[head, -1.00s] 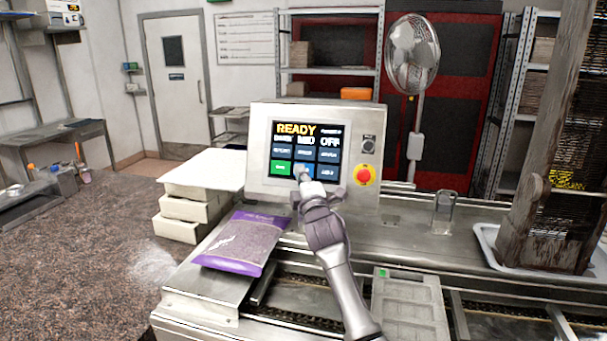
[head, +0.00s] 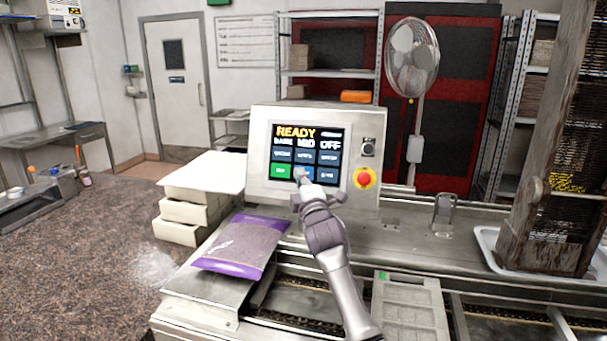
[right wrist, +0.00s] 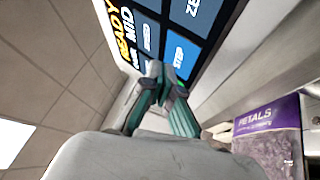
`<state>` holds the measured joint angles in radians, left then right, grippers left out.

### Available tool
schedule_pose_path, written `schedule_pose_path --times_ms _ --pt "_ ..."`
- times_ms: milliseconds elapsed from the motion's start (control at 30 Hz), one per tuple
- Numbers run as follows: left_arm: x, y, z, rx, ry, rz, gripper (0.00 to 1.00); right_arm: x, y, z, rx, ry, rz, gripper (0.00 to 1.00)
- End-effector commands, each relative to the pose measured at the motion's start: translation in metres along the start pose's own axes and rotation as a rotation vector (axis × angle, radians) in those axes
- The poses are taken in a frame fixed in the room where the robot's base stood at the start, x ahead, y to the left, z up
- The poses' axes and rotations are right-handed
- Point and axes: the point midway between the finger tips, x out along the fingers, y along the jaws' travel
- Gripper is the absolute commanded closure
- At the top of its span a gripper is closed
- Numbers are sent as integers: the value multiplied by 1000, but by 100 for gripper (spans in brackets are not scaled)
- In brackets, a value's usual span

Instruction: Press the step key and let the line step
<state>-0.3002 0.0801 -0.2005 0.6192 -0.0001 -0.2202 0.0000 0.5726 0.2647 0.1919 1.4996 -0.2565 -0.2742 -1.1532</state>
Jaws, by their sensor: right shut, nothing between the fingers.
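The control panel screen (head: 331,139) shows READY at the top, with MID and OFF below it. The blue STEP key (head: 309,172) is in its bottom row, partly hidden by my right gripper (head: 302,176). In the right wrist view the STEP key (right wrist: 182,53) shows just beyond the fingertips of my right gripper (right wrist: 163,72). The fingers are shut and empty. I cannot tell whether they touch the key. A grey mould (head: 408,308) lies on the line (head: 480,300) below the panel. My left gripper is not in view.
A red stop button (head: 364,179) on a yellow ring sits right of the screen. A purple petals bag (head: 243,245) lies left of my right arm, beside stacked white boxes (head: 180,211). A clear holder (head: 444,213) and a tall rack (head: 545,150) stand to the right.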

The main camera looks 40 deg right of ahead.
Motion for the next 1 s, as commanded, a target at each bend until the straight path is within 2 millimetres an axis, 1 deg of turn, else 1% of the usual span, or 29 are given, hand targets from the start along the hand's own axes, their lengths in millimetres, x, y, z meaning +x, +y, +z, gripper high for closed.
schedule_pose_path --times_ms 1000 --pt "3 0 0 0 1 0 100 6 -4 4 0 0 0 100"
